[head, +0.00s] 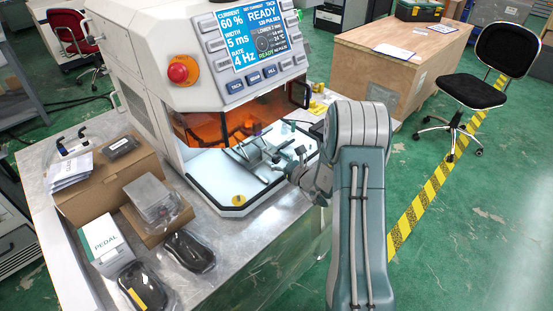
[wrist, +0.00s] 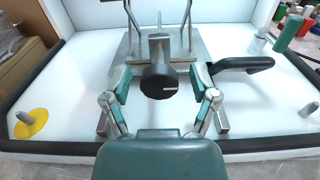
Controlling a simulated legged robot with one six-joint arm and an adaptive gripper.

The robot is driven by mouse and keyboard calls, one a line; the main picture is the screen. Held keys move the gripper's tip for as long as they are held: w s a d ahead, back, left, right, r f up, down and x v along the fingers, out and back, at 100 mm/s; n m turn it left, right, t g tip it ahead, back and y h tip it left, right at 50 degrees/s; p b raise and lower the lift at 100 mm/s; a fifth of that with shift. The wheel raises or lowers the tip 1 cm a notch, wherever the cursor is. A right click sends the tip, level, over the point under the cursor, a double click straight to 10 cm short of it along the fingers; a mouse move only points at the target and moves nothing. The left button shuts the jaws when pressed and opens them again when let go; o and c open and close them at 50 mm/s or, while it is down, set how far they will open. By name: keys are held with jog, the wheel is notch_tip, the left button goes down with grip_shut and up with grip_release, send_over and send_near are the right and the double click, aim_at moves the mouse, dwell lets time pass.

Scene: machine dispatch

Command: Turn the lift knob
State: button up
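The lift knob (wrist: 158,84) is a dark round knob with a pale mark on its face. It sits at the front of a metal fixture (wrist: 122,62) on the white floor of the machine's chamber. My gripper (wrist: 160,76) is open, with one teal-padded finger on each side of the knob. Gaps show between the pads and the knob, so I see no contact. In the head view my gripper (head: 300,163) reaches into the chamber of the white machine (head: 150,45); the knob is too small to make out there.
A black lever handle (wrist: 245,65) lies close right of my gripper. A dark rim edges the chamber floor. An orange shield (head: 240,118) hangs above the opening.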

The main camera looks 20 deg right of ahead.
grip_shut()
jog(key=n, duration=0.4)
jog(key=shift+n, duration=0.4)
jog(key=shift+o, duration=1.6)
grip_release()
jog(key=shift+a, duration=0.1)
